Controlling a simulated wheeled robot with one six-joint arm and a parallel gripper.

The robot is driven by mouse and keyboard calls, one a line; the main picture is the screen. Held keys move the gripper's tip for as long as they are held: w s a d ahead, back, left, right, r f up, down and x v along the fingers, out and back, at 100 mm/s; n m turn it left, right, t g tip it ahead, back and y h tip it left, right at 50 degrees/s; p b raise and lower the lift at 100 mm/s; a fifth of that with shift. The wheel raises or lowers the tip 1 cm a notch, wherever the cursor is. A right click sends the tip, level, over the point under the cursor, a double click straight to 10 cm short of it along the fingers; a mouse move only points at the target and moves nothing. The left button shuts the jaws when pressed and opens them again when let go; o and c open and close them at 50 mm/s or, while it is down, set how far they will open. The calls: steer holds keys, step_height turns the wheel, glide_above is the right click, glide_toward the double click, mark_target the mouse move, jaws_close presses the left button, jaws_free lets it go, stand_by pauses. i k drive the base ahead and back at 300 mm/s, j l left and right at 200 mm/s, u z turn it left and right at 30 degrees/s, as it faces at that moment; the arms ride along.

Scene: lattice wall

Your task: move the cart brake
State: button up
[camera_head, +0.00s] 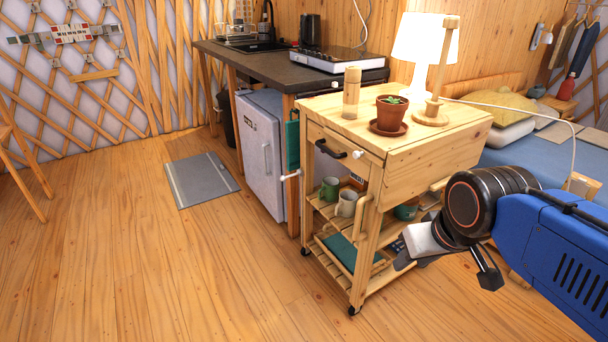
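The wooden cart (430,155) stands upright on small black casters in the middle right. A front caster (354,310) shows at the foot of its near leg, and another caster (305,251) shows at the left leg. I cannot make out for sure which part is the brake. A pale wooden lever-like piece (362,214) sits on the near leg, and a small white-tipped rod (290,176) sticks out at the left leg. My gripper (402,263) is right of the near leg, in front of the lower shelves. Its fingers are seen edge-on, so their opening is unclear.
On the cart top are a potted plant (390,112), a wooden cylinder (352,92) and a lamp (425,45). Mugs (347,203) stand on a shelf. A white fridge (262,150) is left of the cart, a bed (550,160) right. The wooden floor in front is clear.

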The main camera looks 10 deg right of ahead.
mark_target(282, 177)
steer(key=u, duration=0.5)
steer(key=i+l+u, duration=0.15)
steer(key=u, duration=0.25)
steer(key=i+l+u, duration=0.25)
steer(key=u, duration=0.15)
steer(key=i+l+u, duration=0.15)
steer(key=l+u, duration=0.25)
steer(key=i+l, duration=0.15)
steer(key=l, duration=0.2)
